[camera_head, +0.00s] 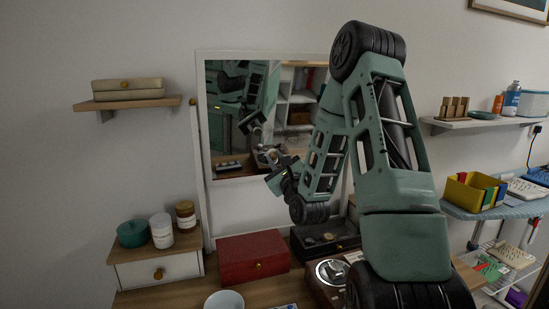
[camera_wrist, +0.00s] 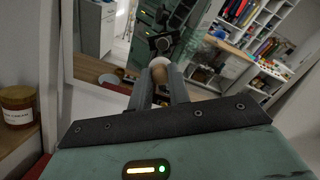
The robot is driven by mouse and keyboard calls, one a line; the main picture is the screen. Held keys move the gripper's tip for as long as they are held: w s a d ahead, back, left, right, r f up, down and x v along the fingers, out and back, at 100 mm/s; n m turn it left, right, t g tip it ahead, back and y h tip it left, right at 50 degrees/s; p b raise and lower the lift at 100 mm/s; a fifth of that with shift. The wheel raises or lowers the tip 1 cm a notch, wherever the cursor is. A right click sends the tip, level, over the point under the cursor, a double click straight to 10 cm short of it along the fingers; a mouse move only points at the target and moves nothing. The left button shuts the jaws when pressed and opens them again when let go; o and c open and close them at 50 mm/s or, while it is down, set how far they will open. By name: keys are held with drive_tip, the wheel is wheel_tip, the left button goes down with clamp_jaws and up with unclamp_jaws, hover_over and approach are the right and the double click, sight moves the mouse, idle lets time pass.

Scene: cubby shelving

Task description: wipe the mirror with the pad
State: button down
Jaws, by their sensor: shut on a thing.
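The mirror (camera_head: 232,78) is a tall rectangle in a pale frame, leaning upright against the wall. It shows my arm's reflection and reflected shelving. In the wrist view the mirror (camera_wrist: 108,52) fills much of the upper picture, tilted. My gripper (camera_head: 270,158) is in front of the mirror's lower right part. The fingertips point at the glass. I cannot tell whether the pad touches it. In the head view the pad is too small to make out clearly.
A red box (camera_head: 252,256), a dark tray box (camera_head: 325,238) and a white bowl (camera_head: 224,301) stand on the counter below the mirror. Jars (camera_head: 161,230) and a teal pot (camera_head: 132,233) stand on a white drawer unit at left. A small shelf (camera_head: 128,103) is above them.

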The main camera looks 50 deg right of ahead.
drive_tip(key=shift+d+r, duration=0.1)
drive_tip(key=shift+r, duration=0.25)
drive_tip(key=shift+d+f+p+x, duration=0.15)
drive_tip(key=shift+p+x, duration=0.3)
drive_tip(key=shift+x, duration=1.05)
drive_tip(key=shift+d+f+p+x, duration=0.15)
drive_tip(key=shift+p+x, duration=0.3)
drive_tip(key=shift+x, duration=1.05)
drive_tip(key=shift+x, duration=0.9)
drive_tip(key=shift+s+d, duration=0.1)
drive_tip(key=shift+d, duration=0.05)
